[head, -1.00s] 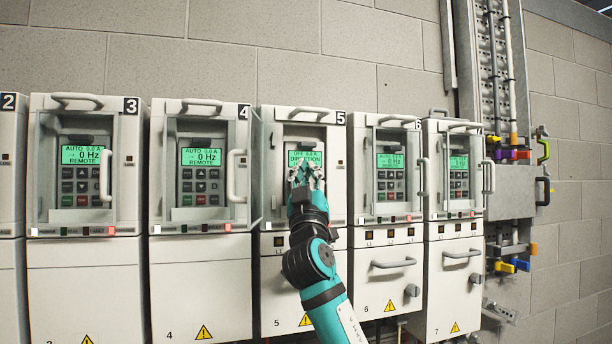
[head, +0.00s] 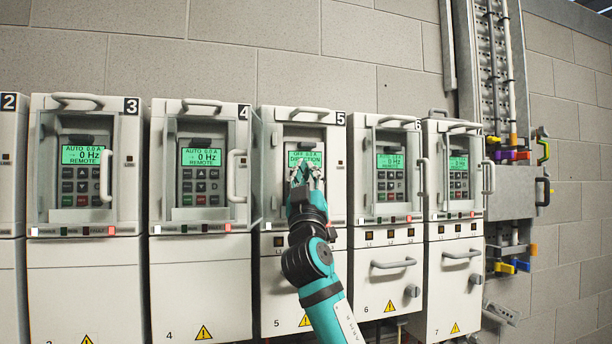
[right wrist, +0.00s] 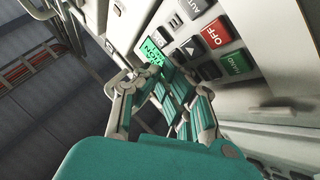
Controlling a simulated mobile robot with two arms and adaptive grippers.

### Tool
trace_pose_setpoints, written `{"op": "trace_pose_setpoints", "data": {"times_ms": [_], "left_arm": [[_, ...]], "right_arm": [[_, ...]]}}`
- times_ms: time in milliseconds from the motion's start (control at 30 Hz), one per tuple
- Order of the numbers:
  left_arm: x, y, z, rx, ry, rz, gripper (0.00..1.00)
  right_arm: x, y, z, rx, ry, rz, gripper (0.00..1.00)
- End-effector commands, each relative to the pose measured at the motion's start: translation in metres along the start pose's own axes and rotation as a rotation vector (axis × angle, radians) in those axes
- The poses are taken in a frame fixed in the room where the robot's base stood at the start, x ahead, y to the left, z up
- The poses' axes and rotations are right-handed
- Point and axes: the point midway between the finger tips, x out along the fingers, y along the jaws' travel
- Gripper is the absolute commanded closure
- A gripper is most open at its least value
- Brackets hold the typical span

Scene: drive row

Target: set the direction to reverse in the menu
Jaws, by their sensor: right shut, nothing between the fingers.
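Drive 5 (head: 270,170) stands in the middle of the row. Its green display (head: 305,157) reads OFF 0.0 A on top and DIRECTION below; the lower line is hidden behind my gripper. My right gripper (head: 306,172) is shut and empty, in front of the keypad just under the display. The right wrist view shows the display (right wrist: 152,52) beside the fingertips, with the red OFF key (right wrist: 216,33), the green HAND key (right wrist: 235,64) and an up-arrow key (right wrist: 190,47) beyond them. I cannot tell whether a fingertip touches a key. My left gripper is not in view.
Drive 4 (head: 170,160) and drive 3 (head: 40,160) at left, and drive 6 (head: 360,170) at right, have handles that stick out. Drives 3 and 4 show AUTO, 0 Hz, REMOTE. A metal rack (head: 510,205) with coloured clips stands at far right.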

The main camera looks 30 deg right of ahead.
Motion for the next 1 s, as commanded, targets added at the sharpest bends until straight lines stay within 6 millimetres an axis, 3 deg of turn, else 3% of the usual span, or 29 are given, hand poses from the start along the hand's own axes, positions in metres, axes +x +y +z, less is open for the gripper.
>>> {"op": "trace_pose_setpoints", "data": {"times_ms": [733, 1000], "left_arm": [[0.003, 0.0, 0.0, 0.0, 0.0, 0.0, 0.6], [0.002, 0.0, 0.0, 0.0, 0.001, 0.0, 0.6]], "right_arm": [[-0.011, 0.009, -0.006, -0.001, -0.001, 0.0, 1.0], [-0.006, 0.027, 0.005, -0.002, -0.001, 0.0, 1.0]]}}
